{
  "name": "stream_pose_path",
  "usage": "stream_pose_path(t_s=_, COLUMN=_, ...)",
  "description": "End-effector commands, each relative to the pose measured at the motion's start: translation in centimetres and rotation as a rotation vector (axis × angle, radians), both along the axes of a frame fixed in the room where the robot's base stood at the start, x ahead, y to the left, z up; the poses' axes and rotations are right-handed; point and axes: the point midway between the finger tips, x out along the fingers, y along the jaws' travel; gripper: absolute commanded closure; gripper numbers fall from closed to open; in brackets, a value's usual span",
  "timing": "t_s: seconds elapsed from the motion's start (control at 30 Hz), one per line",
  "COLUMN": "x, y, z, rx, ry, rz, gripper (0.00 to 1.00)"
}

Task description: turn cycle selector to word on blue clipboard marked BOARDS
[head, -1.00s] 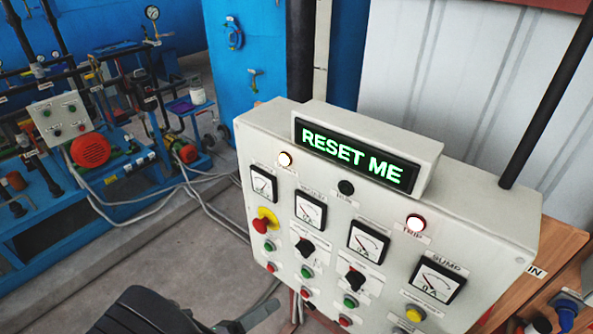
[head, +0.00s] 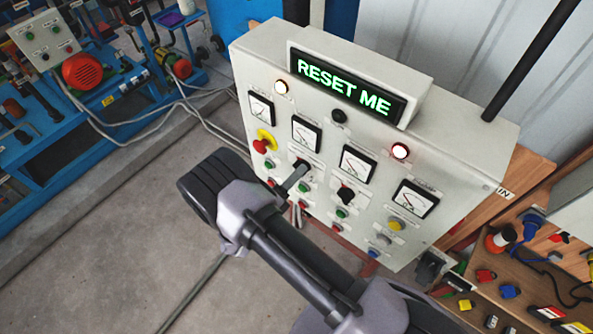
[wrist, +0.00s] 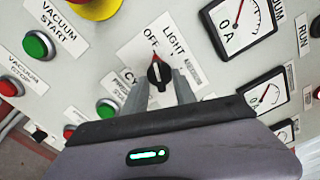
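A black selector knob (wrist: 159,72) with a red pointer mark sits on the grey panel, and the words OFF and LIGHT are printed above it. The pointer points up, near OFF. Another label, starting with C, is partly hidden below left of it. In the wrist view my gripper (wrist: 161,86) is open, with one finger on each side of the knob. I cannot tell whether they touch it. In the head view my gripper (head: 296,176) reaches the left selector of the control panel (head: 262,60). A second black selector (head: 346,194) is to its right. No blue clipboard marked BOARDS shows.
A display (head: 345,87) on the panel reads RESET ME in green. A red emergency button (head: 262,146), gauges and several push buttons surround the selectors. A wooden bench (head: 520,250) with connectors stands right. Open floor lies left.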

Motion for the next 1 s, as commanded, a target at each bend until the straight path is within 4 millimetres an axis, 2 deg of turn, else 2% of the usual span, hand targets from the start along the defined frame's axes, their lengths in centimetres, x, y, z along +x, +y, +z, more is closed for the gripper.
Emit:
stream_pose_path(t_s=0.27, x=0.15, y=-0.1, z=-0.04, rx=0.0, ry=0.0, rz=0.001, gripper=0.67)
stream_pose_path(t_s=0.43, x=0.15, y=-0.09, z=-0.02, rx=0.0, ry=0.0, rz=0.0, gripper=1.0)
stream_pose_path(t_s=0.77, x=0.15, y=-0.08, z=-0.06, rx=0.01, ry=-0.008, rz=0.0, gripper=1.0)
stream_pose_path(t_s=1.0, x=0.19, y=-0.05, z=-0.31, rx=0.088, ry=-0.069, rz=0.001, gripper=1.0)
